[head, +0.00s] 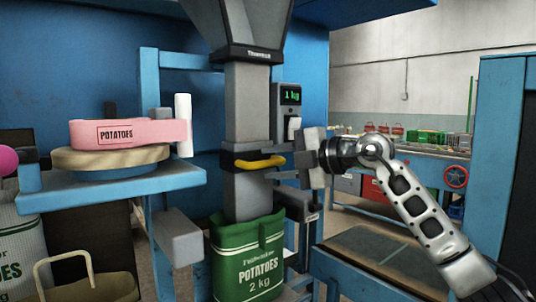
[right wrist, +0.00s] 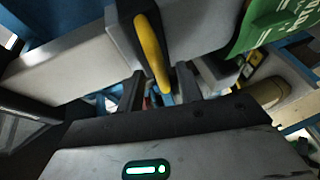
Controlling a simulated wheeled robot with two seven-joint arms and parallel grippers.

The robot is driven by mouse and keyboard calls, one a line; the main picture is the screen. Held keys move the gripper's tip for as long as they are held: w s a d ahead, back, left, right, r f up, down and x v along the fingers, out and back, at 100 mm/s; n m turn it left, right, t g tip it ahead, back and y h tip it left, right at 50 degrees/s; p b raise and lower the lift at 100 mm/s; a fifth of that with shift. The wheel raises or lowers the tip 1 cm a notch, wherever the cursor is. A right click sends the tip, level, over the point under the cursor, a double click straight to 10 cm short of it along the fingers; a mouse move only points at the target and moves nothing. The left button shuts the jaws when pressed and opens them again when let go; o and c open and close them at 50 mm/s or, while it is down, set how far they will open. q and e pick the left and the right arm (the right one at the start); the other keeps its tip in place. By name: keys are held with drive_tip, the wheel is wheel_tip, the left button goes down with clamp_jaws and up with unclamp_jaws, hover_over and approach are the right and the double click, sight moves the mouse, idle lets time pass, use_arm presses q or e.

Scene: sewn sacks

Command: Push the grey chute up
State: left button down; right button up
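The grey chute (head: 247,100) hangs down in the middle of the head view. Its lower sleeve (head: 250,195) carries a black band with a yellow handle (head: 260,162), and its lower end is inside the mouth of the green potato sack (head: 248,265). My right gripper (head: 284,161) is at the handle's right end, its fingers apart above and below it. In the right wrist view, the yellow handle (right wrist: 151,50) reaches between the open fingers (right wrist: 160,88), with gaps showing beside it. My left gripper is out of view.
A small display (head: 290,96) reading 1 kg is right of the chute. At left, a blue shelf (head: 110,190) holds a wooden disc and a pink potato-labelled roll. A blue-framed surface (head: 370,255) lies below my right arm. A workbench stands behind at right.

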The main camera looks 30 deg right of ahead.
drive_tip(key=shift+x, duration=1.05)
